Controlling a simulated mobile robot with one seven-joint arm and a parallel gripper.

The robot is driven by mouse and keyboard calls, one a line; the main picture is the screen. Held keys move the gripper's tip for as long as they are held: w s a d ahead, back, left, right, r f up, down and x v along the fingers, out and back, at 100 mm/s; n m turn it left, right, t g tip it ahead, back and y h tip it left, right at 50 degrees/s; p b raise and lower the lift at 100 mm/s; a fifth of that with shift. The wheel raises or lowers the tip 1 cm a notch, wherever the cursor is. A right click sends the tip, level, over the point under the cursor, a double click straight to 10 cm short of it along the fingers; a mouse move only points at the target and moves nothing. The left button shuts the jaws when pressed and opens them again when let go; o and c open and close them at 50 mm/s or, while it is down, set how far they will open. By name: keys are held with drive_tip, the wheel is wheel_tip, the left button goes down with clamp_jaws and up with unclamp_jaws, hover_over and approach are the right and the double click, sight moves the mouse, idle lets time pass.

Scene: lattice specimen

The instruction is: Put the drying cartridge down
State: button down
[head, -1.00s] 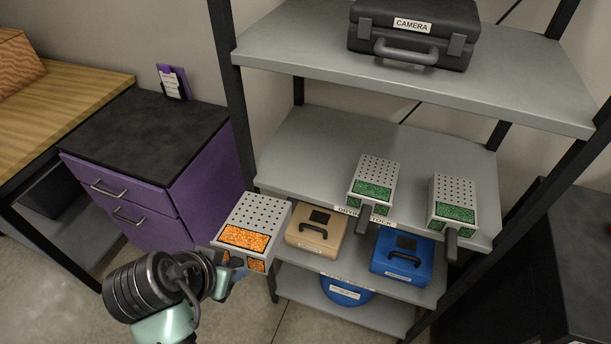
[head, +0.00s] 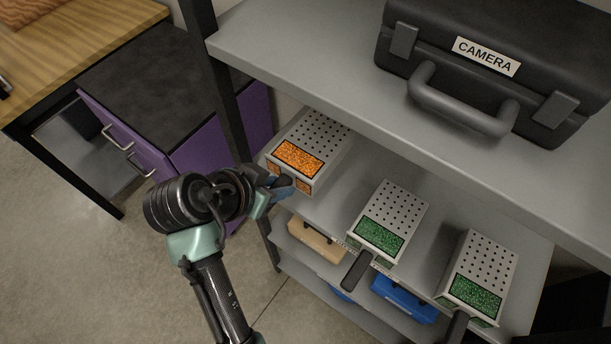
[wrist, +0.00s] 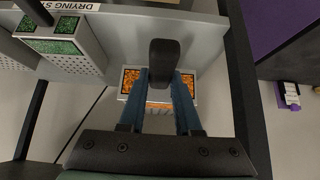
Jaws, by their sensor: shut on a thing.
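The drying cartridge with orange windows (head: 300,158) is a pale perforated box over the left end of the middle shelf (head: 345,172) in the head view. My gripper (head: 281,187) is at its front and shut on its dark handle (wrist: 164,62), which shows between the blue fingers in the wrist view. The orange windows (wrist: 131,80) show on both sides of the fingers there. I cannot tell whether the cartridge's underside touches the shelf. Two cartridges with green windows, one in the middle (head: 388,222) and one at the right (head: 480,282), stand on the same shelf.
A dark shelf post (head: 215,75) stands just left of the orange cartridge. Bare shelf lies between the orange and middle cartridges. A tan case (head: 316,240) and blue case (head: 403,298) sit below.

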drive_tip(key=shift+s+f+p, duration=0.1)
drive_tip(key=shift+f+p, duration=0.4)
drive_tip(key=shift+f, duration=3.8)
drive_tip(key=c, duration=1.1)
unclamp_jaws()
drive_tip(key=shift+f, duration=0.2)
drive_tip(key=o, duration=0.5)
drive_tip(key=shift+r, duration=0.2)
drive_tip(key=b+v, duration=0.1)
drive_tip(key=v, duration=1.1)
